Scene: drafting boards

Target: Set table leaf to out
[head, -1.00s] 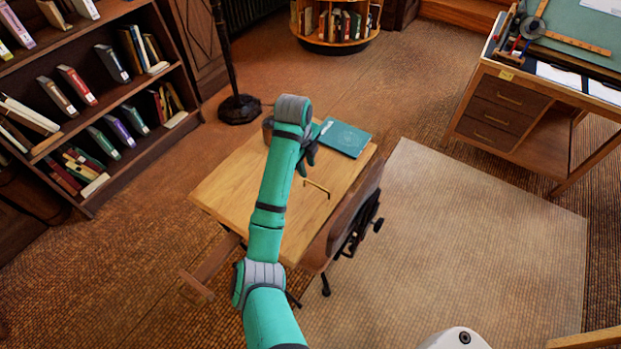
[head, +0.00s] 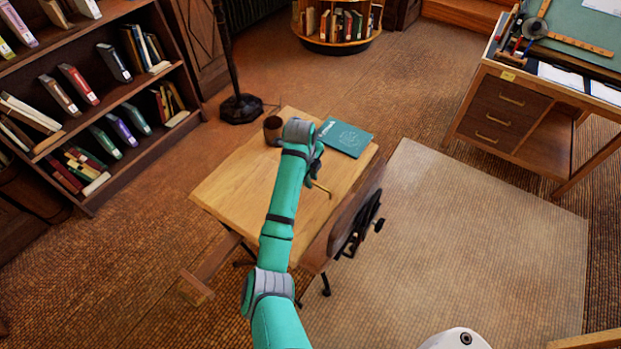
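A small wooden table (head: 230,190) stands in the middle of the head view. I cannot make out a separate seam for its leaf. A thin brass-coloured handle (head: 323,189) shows on the tabletop, right of my arm. My green arm reaches over the table from below. My gripper (head: 315,167) is dark and small, beside the arm's grey wrist and just above the handle in the picture. The wrist partly hides it, so I cannot tell whether its fingers are open or whether they touch the handle.
A brown mug (head: 272,130) and a teal book (head: 345,137) lie at the table's far end. A wooden bar (head: 210,270) juts out at lower left. A bookcase (head: 90,190) stands left, a drafting desk (head: 505,110) right. The pale rug (head: 460,240) is clear.

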